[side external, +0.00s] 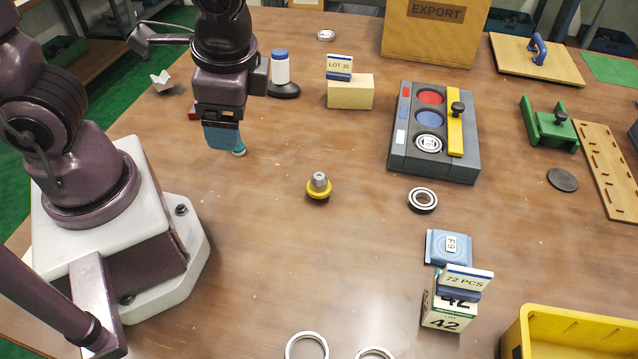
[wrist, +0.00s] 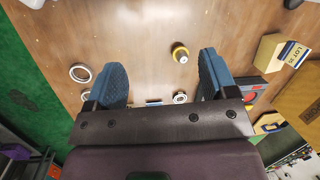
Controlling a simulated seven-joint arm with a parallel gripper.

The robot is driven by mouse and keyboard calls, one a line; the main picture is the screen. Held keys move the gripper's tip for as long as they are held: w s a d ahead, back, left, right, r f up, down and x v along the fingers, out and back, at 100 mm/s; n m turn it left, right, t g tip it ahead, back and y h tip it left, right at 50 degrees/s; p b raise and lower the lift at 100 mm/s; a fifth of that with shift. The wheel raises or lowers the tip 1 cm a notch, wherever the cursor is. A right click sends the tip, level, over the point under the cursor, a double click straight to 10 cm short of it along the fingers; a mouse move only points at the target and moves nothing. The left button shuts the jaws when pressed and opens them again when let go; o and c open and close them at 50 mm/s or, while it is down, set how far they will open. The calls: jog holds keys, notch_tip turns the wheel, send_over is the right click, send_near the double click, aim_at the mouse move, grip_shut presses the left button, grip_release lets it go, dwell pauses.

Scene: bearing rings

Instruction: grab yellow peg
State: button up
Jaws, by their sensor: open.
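The yellow peg (side external: 319,189) stands upright on the wooden table near the middle of the side view. It has a wide yellow base and a narrower grey metal top. It also shows in the wrist view (wrist: 180,53), ahead of the fingers and nearer the right one. My gripper (side external: 226,145) has blue fingers and hangs above the table, to the left of the peg and apart from it. In the wrist view my gripper (wrist: 162,60) is open with its two fingers wide apart, and nothing is held between them.
A dark bearing ring (side external: 422,200) lies right of the peg, below a grey fixture (side external: 455,166) with red and blue pockets. A blue packet (side external: 436,247), a box marked 42 (side external: 445,318) and a yellow bin (side external: 570,342) are at lower right. Table around the peg is clear.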

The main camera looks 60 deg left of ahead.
notch_tip(320, 180, down, 6)
jog(key=m+y, duration=0.5)
jog(key=m, duration=0.1)
jog(key=m+t+y, duration=0.2)
jog(key=m+t, duration=0.8)
jog(key=m, duration=0.5)
send_near(318, 183)
jog(key=s+a, duration=0.2)
jog(key=a, duration=0.1)
jog(key=s+a, duration=0.1)
jog(key=s, duration=0.1)
jog(key=shift+a+f, duration=0.25)
jog(key=shift+f, duration=0.05)
jog(key=shift+w+d+m+t+h, duration=0.7)
jog(key=shift+w+d+m+h, duration=0.25)
jog(key=shift+d, duration=0.2)
jog(key=shift+w+d+f+h, duration=0.1)
jog(key=shift+w+d+h, duration=0.05)
jog(key=shift+w+h, duration=0.15)
jog(key=x, duration=1.2)
jog(key=shift+w+a+r, duration=0.2)
jog(key=shift+w+r, duration=0.05)
jog(key=shift+w, duration=0.2)
jog(key=c, duration=1.2)
